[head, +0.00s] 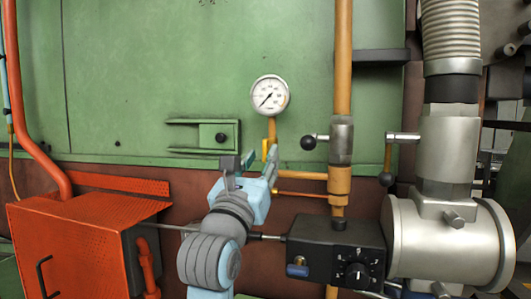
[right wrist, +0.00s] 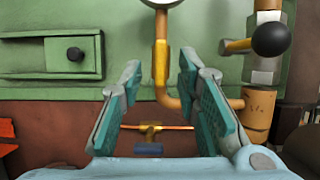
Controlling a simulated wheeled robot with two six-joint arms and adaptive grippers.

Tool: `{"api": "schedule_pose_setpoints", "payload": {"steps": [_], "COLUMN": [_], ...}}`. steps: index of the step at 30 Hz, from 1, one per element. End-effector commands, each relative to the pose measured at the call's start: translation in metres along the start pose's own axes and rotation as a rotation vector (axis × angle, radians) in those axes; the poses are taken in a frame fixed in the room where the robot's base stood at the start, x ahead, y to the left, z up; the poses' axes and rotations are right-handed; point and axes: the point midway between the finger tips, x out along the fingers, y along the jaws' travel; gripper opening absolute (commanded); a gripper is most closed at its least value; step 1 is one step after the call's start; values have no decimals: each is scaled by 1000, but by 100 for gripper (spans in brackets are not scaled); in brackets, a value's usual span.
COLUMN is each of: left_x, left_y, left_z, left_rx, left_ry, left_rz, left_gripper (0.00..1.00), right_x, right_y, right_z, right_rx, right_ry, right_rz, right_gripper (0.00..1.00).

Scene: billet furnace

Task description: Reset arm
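My right gripper (head: 250,167) is in front of the green furnace wall, just below the round white pressure gauge (head: 270,95). In the right wrist view my right gripper (right wrist: 160,72) has its two teal-padded fingers spread apart, with nothing held between them. The gauge's brass pipe (right wrist: 161,65) shows in the gap, beyond the fingers. A small brass valve with a blue handle (right wrist: 148,150) shows lower in the same gap. My left gripper is not in either view.
An orange vertical pipe (head: 343,60) with a black-knobbed lever (head: 308,142) stands right of the gripper. A black control box (head: 335,250) and a large silver pipe fitting (head: 445,235) are lower right. An orange box (head: 70,245) is lower left. A green slotted bracket (head: 205,136) is on the wall.

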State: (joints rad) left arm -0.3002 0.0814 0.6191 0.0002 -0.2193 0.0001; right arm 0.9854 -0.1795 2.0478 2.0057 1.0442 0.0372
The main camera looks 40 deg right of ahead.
Motion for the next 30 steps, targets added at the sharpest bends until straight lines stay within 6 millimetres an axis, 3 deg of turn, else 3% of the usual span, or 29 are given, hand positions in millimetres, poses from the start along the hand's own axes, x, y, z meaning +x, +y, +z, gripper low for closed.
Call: {"api": "schedule_pose_setpoints", "payload": {"steps": [3,6,23,26,28,29,30], "left_x": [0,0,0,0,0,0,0], "left_y": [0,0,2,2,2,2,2], "left_z": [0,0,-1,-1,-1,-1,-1], "left_rx": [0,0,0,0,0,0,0], "left_ry": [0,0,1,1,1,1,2], "left_rz": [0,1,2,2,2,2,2], "left_gripper": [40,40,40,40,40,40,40], "right_x": [-24,-35,-37,-45,-68,-86,-117], "right_y": [1,1,-3,-19,-23,-15,8], "right_z": [-1,0,-1,-1,4,6,2], "right_rx": [4,1,-24,-189,-453,-606,-838], "right_ry": [3,2,-18,-152,-365,-487,-675], "right_rz": [3,1,-15,-98,-160,-163,-129], "right_gripper": [30,30,30,30,30,30,30]}}
